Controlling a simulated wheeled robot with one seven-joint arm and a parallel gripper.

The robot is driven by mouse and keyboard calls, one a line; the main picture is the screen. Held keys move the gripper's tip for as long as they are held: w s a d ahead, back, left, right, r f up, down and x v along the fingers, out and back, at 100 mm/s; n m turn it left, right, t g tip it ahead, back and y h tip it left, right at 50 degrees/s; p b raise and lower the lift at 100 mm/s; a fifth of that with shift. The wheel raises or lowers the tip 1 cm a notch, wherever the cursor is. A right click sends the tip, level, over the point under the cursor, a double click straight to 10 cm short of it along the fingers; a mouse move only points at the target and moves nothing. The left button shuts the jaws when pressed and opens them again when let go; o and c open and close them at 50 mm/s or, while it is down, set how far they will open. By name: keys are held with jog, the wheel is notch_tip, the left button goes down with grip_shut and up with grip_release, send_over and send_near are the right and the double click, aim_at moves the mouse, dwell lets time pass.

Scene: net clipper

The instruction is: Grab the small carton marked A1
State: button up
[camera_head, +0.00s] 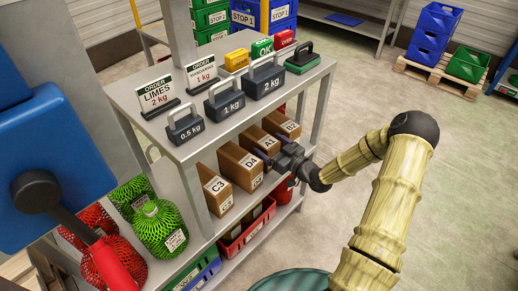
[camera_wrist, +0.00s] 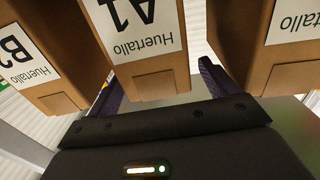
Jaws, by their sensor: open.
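The small brown carton marked A1 (camera_head: 258,138) stands on the middle shelf, between the cartons marked D4 (camera_head: 240,166) and B2 (camera_head: 282,125). My gripper (camera_head: 270,150) is at its front, level with it and open. In the wrist view the picture is upside down, and the A1 carton (camera_wrist: 150,85) lies between my two open fingers (camera_wrist: 158,88). One finger is on each side, in the gaps to the neighbouring cartons. I cannot tell whether either finger touches cardboard. The far part of A1 is hidden.
The carton marked C3 (camera_head: 214,188) stands left of D4 on the same shelf. Above is a top shelf (camera_head: 190,147) with weights and order signs. Below is a red crate (camera_head: 246,230). Netted green fruit (camera_head: 160,228) stands at the left.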

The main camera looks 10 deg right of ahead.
aim_at(264, 139)
jog(key=x, duration=0.3)
jog(key=shift+w+a+b, duration=0.1)
jog(key=shift+w+b, duration=0.25)
grip_shut()
jog(key=shift+r, duration=0.1)
dwell(0.3)
